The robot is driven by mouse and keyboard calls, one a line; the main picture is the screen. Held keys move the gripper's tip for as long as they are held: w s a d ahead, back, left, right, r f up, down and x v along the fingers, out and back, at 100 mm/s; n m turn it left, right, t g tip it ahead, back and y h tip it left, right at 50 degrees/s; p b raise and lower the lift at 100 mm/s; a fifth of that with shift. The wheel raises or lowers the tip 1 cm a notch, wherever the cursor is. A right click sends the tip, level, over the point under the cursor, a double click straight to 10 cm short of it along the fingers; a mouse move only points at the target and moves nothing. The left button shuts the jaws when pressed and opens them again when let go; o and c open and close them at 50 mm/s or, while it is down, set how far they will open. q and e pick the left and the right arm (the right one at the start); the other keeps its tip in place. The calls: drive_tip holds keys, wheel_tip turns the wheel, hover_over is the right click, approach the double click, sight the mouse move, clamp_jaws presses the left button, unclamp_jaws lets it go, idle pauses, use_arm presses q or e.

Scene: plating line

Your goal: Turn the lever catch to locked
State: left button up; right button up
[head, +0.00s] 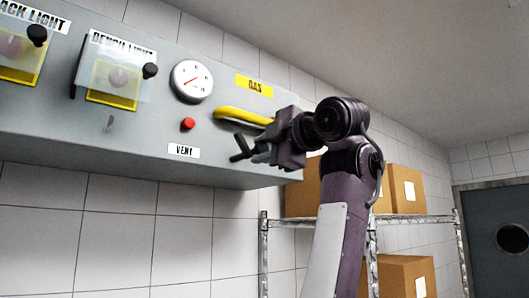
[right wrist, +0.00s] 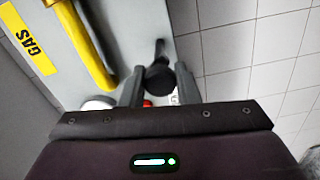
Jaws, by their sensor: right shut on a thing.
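A dark lever (head: 240,146) stands out from the grey panel (head: 60,130), below the yellow GAS handle (head: 240,115). My right gripper (head: 262,152) is at this lever and shut on it. In the right wrist view the lever's round black end (right wrist: 160,77) sits between the two grey fingers of my right gripper (right wrist: 160,92), with a dark stem above it. The fingers and wrist hide part of the lever, and I cannot read a locked or unlocked mark. My left gripper is not in view.
The yellow GAS handle runs close beside my right gripper. A metal shelf (head: 410,218) with cardboard boxes (head: 405,188) stands behind my right arm.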

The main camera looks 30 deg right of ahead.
drive_tip(key=m+b, duration=0.1)
drive_tip(key=m, duration=0.2)
drive_tip(key=shift+m+b, duration=0.3)
drive_tip(key=shift+b, duration=0.1)
drive_tip(key=m+b, duration=0.1)
drive_tip(key=m, duration=0.2)
drive_tip(key=shift+s+r+m, duration=0.1)
drive_tip(key=shift+m, duration=0.2)
drive_tip(key=m, duration=0.4)
drive_tip(key=shift+m+b, duration=0.3)
drive_tip(key=shift+b, duration=0.05)
drive_tip(key=m, duration=0.4)
drive_tip(key=shift+m, duration=0.3)
drive_tip(key=o, duration=0.9)
drive_tip(key=shift+w, duration=0.4)
